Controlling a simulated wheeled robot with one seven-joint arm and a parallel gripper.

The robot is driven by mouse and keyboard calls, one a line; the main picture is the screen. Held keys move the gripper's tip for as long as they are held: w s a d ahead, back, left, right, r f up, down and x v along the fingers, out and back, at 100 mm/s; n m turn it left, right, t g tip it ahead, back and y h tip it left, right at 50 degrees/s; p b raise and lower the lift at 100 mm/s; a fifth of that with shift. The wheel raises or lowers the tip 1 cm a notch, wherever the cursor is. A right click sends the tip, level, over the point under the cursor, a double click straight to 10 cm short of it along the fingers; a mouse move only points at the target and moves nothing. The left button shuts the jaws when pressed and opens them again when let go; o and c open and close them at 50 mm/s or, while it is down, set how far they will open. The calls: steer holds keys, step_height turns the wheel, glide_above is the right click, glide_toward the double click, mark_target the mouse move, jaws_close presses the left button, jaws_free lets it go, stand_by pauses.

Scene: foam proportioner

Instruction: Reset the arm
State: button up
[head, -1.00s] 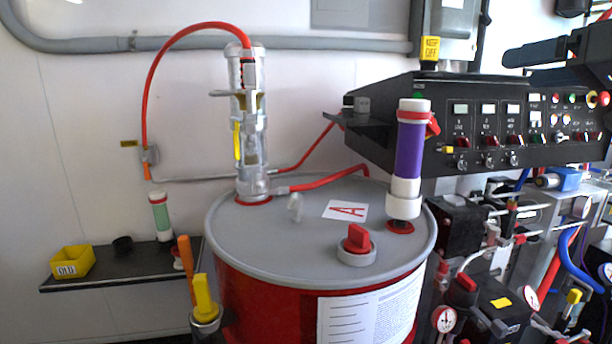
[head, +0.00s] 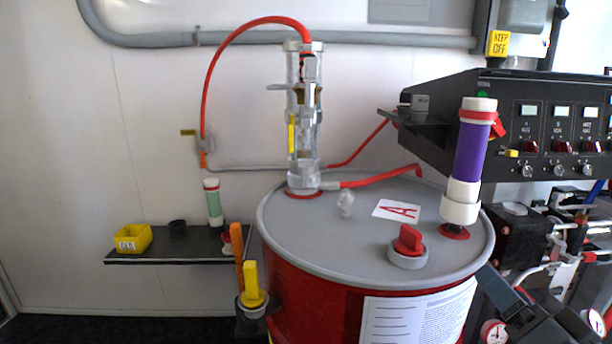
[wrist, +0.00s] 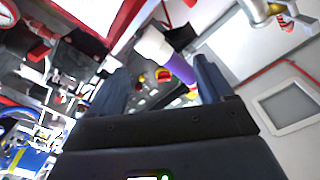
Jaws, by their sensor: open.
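My gripper (wrist: 160,80) shows in the wrist view as two dark fingers spread wide, with nothing held between them. Beyond the gap, the purple and white cylinder (wrist: 180,68) is in sight, apart from the fingers as far as I can tell. In the head view, dark parts of my gripper (head: 508,290) show at the bottom right, beside the red drum (head: 310,305). The purple cylinder (head: 470,150) stands on the right of the drum's grey lid (head: 300,240). The rest of my arm is hidden.
A clear pump tube (head: 304,120) with a red hose and a red-knobbed cap (head: 408,243) are on the lid. A black control panel (head: 550,125) juts out at right. Floor shows at lower left.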

steer(key=s+a+f+n+g+h, duration=0.1)
steer(key=s+a+f, duration=0.2)
steer(key=s+f, duration=0.35)
steer(key=s+a+f+g+h, duration=0.1)
steer(key=s+a+f, duration=0.25)
steer(key=s, duration=0.65)
steer(key=s+a+n+g+y, duration=0.1)
steer(key=s+n, duration=0.5)
steer(key=s, duration=1.4)
steer(key=shift+a+n+y, duration=0.15)
steer(key=shift+n+y, duration=0.15)
steer(key=shift+y, duration=0.2)
steer(key=shift+r, duration=0.1)
